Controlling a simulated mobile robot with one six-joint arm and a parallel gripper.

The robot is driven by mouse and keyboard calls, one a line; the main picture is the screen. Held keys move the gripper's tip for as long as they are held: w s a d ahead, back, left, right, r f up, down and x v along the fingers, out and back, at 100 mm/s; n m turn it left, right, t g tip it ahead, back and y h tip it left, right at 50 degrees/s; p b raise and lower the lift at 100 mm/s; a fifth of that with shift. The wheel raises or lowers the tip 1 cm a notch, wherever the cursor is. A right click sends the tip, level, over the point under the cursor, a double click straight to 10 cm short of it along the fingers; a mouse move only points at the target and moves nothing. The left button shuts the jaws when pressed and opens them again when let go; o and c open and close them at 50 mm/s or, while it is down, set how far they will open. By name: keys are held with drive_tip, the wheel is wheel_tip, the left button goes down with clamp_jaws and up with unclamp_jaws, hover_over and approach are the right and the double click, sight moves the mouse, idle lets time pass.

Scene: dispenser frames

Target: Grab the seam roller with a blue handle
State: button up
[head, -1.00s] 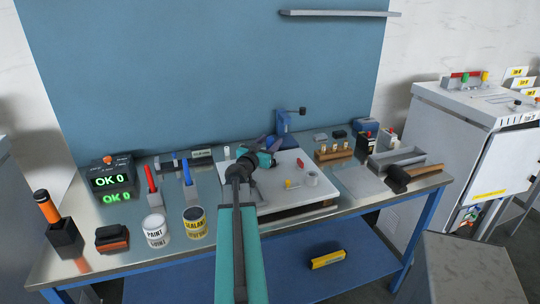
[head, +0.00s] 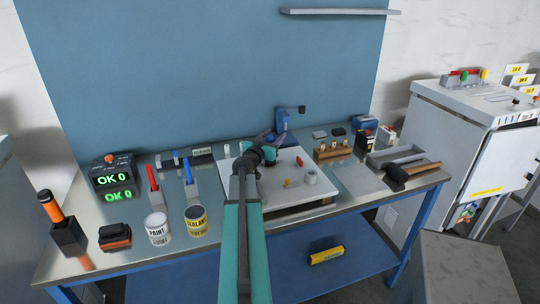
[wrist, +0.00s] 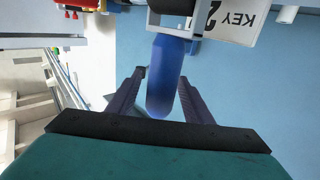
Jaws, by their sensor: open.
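In the wrist view, a rounded blue handle (wrist: 165,80) lies between my two fingers in the picture, its free end toward my palm. Its other end runs into a pale bracket, with a dark part above in the picture. My gripper (wrist: 163,92) is open, with a gap showing on each side of the handle. Whether the fingers reach fully around it in depth I cannot tell. In the head view, my gripper (head: 263,137) is over the back of the bench, and the arm hides what is directly in front of it.
A plate marked KEY 2 (wrist: 222,20) is beside the handle. On the bench are a blue stand (head: 283,122), a white board (head: 300,192), a paint can (head: 158,230), a sealant can (head: 196,222) and a hammer (head: 397,174). A cabinet (head: 455,140) stands at the right.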

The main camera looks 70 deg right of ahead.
clamp_jaws()
drive_tip(key=shift+r, duration=0.1)
idle(0.3)
wheel_tip(320, 180, up, 10)
drive_tip(key=b, duration=0.2)
idle(0.6)
idle(0.5)
